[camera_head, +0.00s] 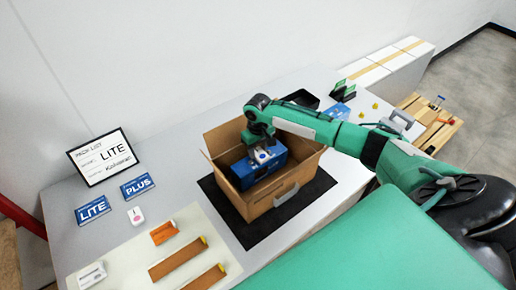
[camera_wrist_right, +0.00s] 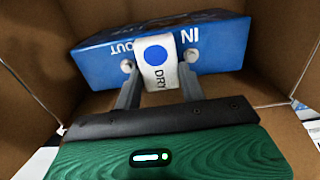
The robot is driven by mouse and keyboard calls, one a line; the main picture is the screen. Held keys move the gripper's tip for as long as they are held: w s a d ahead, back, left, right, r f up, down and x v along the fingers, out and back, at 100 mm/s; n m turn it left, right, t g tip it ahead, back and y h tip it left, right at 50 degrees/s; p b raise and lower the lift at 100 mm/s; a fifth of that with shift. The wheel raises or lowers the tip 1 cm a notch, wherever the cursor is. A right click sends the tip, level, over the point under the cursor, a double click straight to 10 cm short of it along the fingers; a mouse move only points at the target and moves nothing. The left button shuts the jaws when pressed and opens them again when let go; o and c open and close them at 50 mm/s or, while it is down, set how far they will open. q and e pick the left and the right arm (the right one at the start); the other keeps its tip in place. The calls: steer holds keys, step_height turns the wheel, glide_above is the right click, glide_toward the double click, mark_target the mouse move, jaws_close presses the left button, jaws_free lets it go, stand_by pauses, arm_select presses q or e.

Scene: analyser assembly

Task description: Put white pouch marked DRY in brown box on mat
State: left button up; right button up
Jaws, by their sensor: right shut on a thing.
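The white pouch (camera_wrist_right: 156,65), with a blue dot and the word DRY, sits between the fingers of my right gripper (camera_wrist_right: 158,88) in the right wrist view. My right gripper is shut on it, inside the open brown box (camera_head: 258,207). The pouch lies in front of a blue analyser (camera_wrist_right: 220,42), which also shows inside the box in the head view (camera_head: 273,164). I cannot tell whether the pouch touches it. The box stands on the black mat (camera_head: 243,233) with its flaps open. My left gripper is not in view.
A pick list sign (camera_head: 103,157) stands at the left, with blue LITE (camera_head: 93,209) and PLUS (camera_head: 138,187) cards near it. A pale board (camera_head: 125,265) with brown and orange pieces lies front left. A black bin (camera_head: 300,98) is behind the box.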

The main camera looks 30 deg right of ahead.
steer(key=shift+f, duration=0.1)
stand_by(0.3)
steer(key=o, duration=1)
steer(key=shift+o, duration=0.2)
step_height(320, 180, up, 8)
steer(key=p, duration=0.8)
steer(key=shift+f, duration=0.15)
step_height(320, 180, up, 4)
steer(key=shift+r+p, duration=0.15)
steer(key=shift+p, duration=0.75)
